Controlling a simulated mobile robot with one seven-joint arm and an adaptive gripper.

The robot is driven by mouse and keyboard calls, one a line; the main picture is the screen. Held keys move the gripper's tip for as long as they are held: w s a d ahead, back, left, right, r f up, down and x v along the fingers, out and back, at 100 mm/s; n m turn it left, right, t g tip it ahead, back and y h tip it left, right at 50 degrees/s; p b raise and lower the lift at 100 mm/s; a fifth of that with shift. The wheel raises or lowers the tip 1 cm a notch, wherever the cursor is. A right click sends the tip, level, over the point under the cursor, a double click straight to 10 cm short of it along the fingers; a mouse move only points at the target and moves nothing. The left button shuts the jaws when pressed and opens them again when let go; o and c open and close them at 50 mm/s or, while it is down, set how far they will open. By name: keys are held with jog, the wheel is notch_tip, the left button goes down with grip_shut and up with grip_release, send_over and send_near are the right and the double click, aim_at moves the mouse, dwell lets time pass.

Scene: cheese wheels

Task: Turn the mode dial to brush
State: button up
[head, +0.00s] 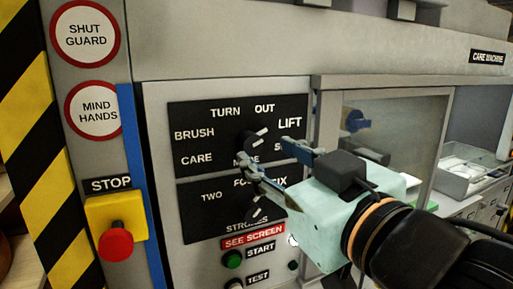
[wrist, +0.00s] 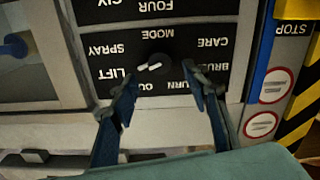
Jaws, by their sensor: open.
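The mode dial (head: 254,142) is a black knob with a white mark on the upper black panel (head: 180,112), ringed by the words BRUSH, TURN, OUT, LIFT, SPRAY and CARE. Its white mark points up and right toward LIFT. In the wrist view the panel is upside down, and the dial (wrist: 155,66) shows just beyond and between my fingertips. My gripper (head: 268,158) is open and empty in front of the panel. Its fingers (wrist: 163,84) are spread wider than the dial. I cannot tell whether either touches the panel. My gripper hides part of SPRAY and MODE.
A strokes dial (head: 257,208) sits on the lower panel. Below are a green START button (head: 232,260) and a TEST button (head: 236,284). A red stop button (head: 115,244) on a yellow box is at left. A glazed guard (head: 385,135) stands right of the panel.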

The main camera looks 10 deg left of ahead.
aim_at(254, 144)
jog(key=shift+b+x, duration=0.35)
jog(key=shift+x, duration=2.35)
jog(key=shift+c, duration=0.2)
jog(key=c, duration=1.1)
